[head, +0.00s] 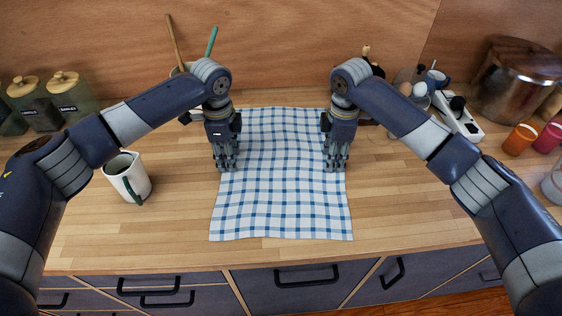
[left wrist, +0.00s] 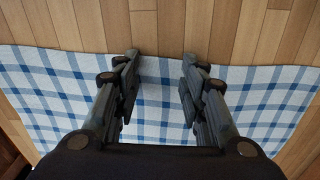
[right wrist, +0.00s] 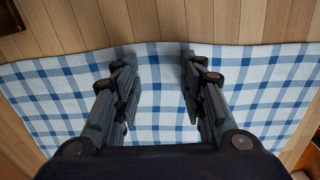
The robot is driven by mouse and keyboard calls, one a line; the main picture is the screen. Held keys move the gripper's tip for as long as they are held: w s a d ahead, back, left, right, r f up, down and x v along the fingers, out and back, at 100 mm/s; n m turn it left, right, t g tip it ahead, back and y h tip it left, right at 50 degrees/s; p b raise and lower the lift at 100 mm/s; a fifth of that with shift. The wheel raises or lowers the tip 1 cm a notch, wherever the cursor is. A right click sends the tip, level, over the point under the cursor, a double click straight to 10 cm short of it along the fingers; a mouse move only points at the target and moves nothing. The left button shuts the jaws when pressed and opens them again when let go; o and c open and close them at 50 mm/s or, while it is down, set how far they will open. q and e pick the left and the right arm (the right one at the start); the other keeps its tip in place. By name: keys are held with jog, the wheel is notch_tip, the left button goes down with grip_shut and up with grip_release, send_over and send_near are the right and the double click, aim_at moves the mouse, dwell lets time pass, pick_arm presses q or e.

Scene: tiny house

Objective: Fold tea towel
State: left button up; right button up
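The blue and white checked tea towel (head: 283,205) lies spread out on the wooden counter, its near edge close to the counter's front. My left gripper (head: 227,168) is over the towel's left edge, pointing down. In the left wrist view its fingers (left wrist: 158,75) are apart, with the towel edge and bare wood between and beyond them. My right gripper (head: 336,168) is over the towel's right edge, also pointing down. In the right wrist view its fingers (right wrist: 158,75) are apart with the towel edge between them. I cannot tell whether the fingertips touch the cloth.
A white mug (head: 127,178) with a green handle stands left of the towel. Green canisters (head: 72,95) are at the back left. The counter (head: 405,205) beside the towel is clear.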

pick_arm(q)
jog(key=shift+f, duration=0.2)
pick_arm(e)
jog(key=shift+f, duration=0.2)
pick_arm(q)
jog(key=shift+r, duration=0.1)
jog(key=c, duration=0.4)
pick_arm(e)
jog(key=shift+r, duration=0.1)
jog(key=c, duration=0.4)
pick_arm(q)
grip_shut()
pick_arm(e)
grip_shut()
